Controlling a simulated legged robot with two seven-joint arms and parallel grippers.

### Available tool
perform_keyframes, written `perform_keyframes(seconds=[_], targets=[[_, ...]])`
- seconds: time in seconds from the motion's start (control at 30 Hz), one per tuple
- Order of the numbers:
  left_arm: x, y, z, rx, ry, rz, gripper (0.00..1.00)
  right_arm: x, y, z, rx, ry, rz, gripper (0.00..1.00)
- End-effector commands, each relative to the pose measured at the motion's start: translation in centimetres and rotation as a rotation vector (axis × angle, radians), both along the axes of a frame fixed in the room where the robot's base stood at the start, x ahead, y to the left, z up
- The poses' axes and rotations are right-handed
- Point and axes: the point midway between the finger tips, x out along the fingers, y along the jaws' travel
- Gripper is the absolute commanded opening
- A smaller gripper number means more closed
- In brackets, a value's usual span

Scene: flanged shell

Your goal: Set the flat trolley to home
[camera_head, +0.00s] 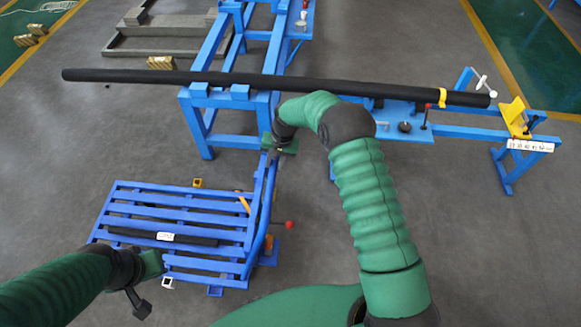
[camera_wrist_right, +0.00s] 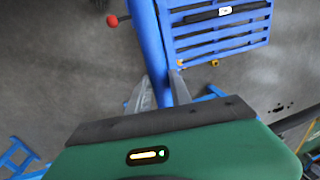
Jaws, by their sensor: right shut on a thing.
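The flat trolley (camera_head: 125,195) is a low blue slatted cart at the lower left of the head view. Its blue handle bar (camera_head: 268,190) rises on its right side. A black bar with a white label (camera_head: 165,237) lies on the slats. My right gripper (camera_head: 272,152) is at the upper end of the handle. In the right wrist view my right gripper (camera_wrist_right: 160,92) has its grey fingers on both sides of the blue handle bar (camera_wrist_right: 158,45), shut on it. My left gripper (camera_head: 140,290) is near the trolley's lower left corner; its fingers are unclear.
A blue frame (camera_head: 207,118) holding a long black pole (camera_head: 200,77) stands just beyond the trolley handle. A red knob (camera_head: 289,225) sticks out right of the trolley. A grey pallet-like frame (camera_head: 160,47) lies behind. Grey floor left of the trolley is clear.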

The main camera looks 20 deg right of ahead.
Motion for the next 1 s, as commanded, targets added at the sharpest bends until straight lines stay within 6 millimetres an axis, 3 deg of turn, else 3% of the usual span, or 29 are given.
perform_keyframes(seconds=[0.03, 0.2, 0.7, 0.73, 0.87, 1.0], targets=[[0.0, 0.0, -0.5, 0.0, 0.0, 0.0, 0.0, 0.9, 0.2, 0.1, -0.007, -0.017, -0.003, 0.0], [0.0, 0.0, -1.0, 0.0, 0.0, 0.0, 0.0, 1.7, 1.7, 0.2, -0.007, -0.015, -0.004, 0.0], [0.0, 0.0, -1.1, 0.0, 0.0, 0.0, 0.0, 2.1, 2.4, 0.4, -0.005, -0.016, -0.005, 0.0], [0.0, 0.0, -1.1, 0.0, 0.0, 0.0, 0.0, 2.1, 2.4, 0.4, -0.004, -0.016, -0.005, 0.29], [0.0, 0.0, -1.1, 0.0, 0.0, 0.0, 0.0, 1.9, 2.4, 0.3, -0.004, -0.012, -0.004, 0.46], [0.0, 0.0, -1.1, 0.0, 0.0, 0.0, 0.0, 1.7, 2.4, 0.2, -0.005, -0.008, -0.004, 0.47]])
